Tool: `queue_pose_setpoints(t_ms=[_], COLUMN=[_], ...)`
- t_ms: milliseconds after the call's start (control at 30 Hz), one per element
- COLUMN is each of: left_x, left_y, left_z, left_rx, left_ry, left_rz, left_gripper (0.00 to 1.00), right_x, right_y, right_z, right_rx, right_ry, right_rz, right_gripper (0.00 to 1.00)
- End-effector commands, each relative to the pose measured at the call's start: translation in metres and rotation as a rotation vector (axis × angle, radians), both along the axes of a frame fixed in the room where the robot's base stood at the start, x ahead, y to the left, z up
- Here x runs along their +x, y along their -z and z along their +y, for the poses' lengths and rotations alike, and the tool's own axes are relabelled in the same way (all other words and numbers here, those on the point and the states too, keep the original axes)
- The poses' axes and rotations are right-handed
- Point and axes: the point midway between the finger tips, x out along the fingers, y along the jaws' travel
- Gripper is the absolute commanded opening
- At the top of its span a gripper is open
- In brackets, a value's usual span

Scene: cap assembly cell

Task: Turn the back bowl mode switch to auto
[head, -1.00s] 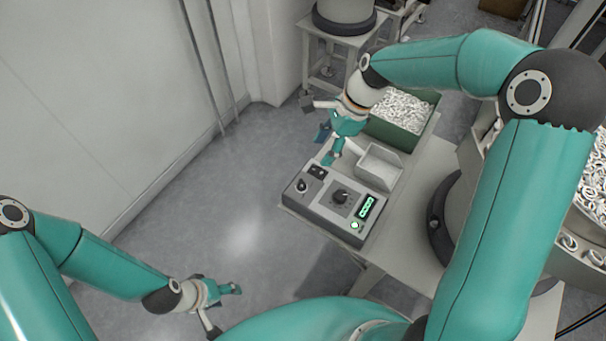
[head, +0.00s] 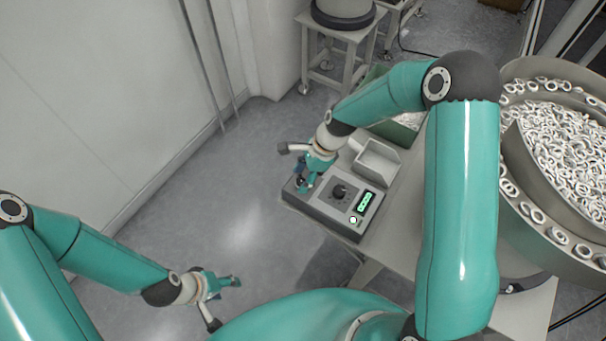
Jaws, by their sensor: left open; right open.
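The control box (head: 322,215) sits on the table's front left corner. It has a large black dial (head: 339,192) in the middle, a lit green display (head: 364,201) and a pale lit button (head: 353,220). My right gripper (head: 302,187) is open at the left end of the box, over the spot where a small black knob and a dark rocker showed earlier. It hides most of that end, so I cannot tell which way the knob points or whether the fingers touch it. My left gripper (head: 236,282) is open and empty, low over the floor.
A white scoop-like tray (head: 377,163) stands right behind the box. A green bin (head: 408,121) of white rings is partly behind my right arm. A large bowl (head: 545,240) full of rings stands at right. Floor to the left is clear.

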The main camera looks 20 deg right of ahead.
Motion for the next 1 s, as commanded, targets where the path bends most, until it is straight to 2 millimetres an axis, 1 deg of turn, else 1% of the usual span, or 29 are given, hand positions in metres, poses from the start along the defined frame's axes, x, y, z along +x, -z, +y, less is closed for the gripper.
queue_pose_setpoints(t_ms=[133, 367, 400, 467, 767, 1000], left_x=[0.0, 0.0, 0.0, 0.0, 0.0, 0.0], left_y=[0.0001, 0.0001, 0.0001, 0.0001, 0.0012, 0.0056], left_z=[0.0, 0.0, 0.0, 0.0, 0.0, 0.0], left_rx=[0.0, 0.0, 0.0, 0.0, 0.0, 0.0], left_ry=[0.0, 0.0, 0.0, 0.0, 0.0, 0.0], left_rz=[0.0, 0.0, 0.0, 0.0, 0.0, 0.0], left_gripper=[0.56, 0.56, 0.56, 0.56, 0.56, 0.56], right_x=[0.0001, 0.0001, 0.0001, 0.0002, 0.0007, 0.0018], right_y=[-0.0001, -0.0003, -0.0003, -0.0003, -0.0001, 0.0007], right_z=[-0.0001, -0.0003, -0.0003, -0.0003, -0.0003, 0.0], right_rx=[0.0, 0.0, 0.0, 0.0, 0.0, 0.0], right_ry=[0.0, 0.0, 0.0, 0.0, -0.019, -0.115], right_rz=[0.0, 0.0, 0.0, 0.0, -0.001, -0.001], right_gripper=[0.56, 0.17, 0.11, 0.01, 0.0, 0.0])
